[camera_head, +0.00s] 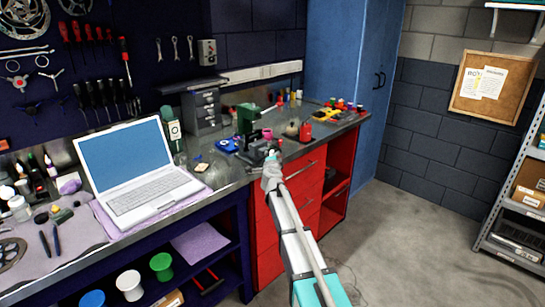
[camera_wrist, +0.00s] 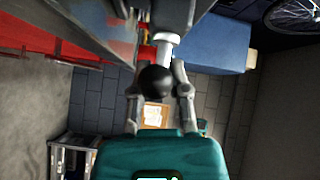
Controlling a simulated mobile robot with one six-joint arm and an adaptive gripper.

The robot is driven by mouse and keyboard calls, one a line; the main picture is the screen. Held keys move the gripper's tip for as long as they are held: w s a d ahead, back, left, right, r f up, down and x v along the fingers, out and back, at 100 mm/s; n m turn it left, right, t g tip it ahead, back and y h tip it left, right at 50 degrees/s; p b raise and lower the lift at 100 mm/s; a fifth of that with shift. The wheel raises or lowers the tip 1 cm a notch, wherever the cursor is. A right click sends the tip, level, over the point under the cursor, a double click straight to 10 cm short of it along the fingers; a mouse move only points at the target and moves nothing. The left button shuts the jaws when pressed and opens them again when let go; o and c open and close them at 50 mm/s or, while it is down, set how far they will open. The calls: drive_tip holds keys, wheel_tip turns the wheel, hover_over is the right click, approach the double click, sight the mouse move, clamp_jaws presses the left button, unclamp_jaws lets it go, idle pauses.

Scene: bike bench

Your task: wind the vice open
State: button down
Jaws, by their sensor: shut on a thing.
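The dark vice (camera_head: 257,150) sits at the front edge of the bench, in front of a green upright tool. My gripper (camera_head: 271,163) is at the vice's front, and my arm reaches up to it from the lower right. In the wrist view the vice handle (camera_wrist: 168,47) shows as a pale bar with a black ball end (camera_wrist: 157,82). My gripper's fingers stand on both sides of the ball and are shut on the handle. The exact contact points are partly hidden. The vice jaws and their gap are too small to tell in the head view.
An open laptop (camera_head: 140,177) stands on the bench to the left. Red drawers (camera_head: 290,212) are under the vice, beside my arm. A blue cabinet (camera_head: 345,65) stands behind. The floor (camera_head: 410,240) to the right is clear up to a shelf rack (camera_head: 500,237).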

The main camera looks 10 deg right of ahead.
drive_tip(key=shift+d+m+g+y+p, duration=0.1)
drive_tip(key=shift+m+g+y+p, duration=0.2)
drive_tip(key=shift+m+g+p, duration=1.05)
drive_tip(key=shift+s+n+p, duration=0.1)
drive_tip(key=shift+n+p, duration=0.15)
drive_tip(key=shift+p, duration=0.3)
drive_tip(key=c, duration=0.6)
unclamp_jaws()
drive_tip(key=shift+f+n+t+b, duration=0.1)
drive_tip(key=shift+n+t+b, duration=1.3)
drive_tip(key=shift+b, duration=0.9)
drive_tip(key=s+a, duration=0.1)
drive_tip(key=s, duration=0.8)
drive_tip(key=s+a, duration=0.1)
drive_tip(key=s, duration=0.3)
drive_tip(key=shift+s+a+r, duration=0.2)
drive_tip(key=shift+a, duration=0.1)
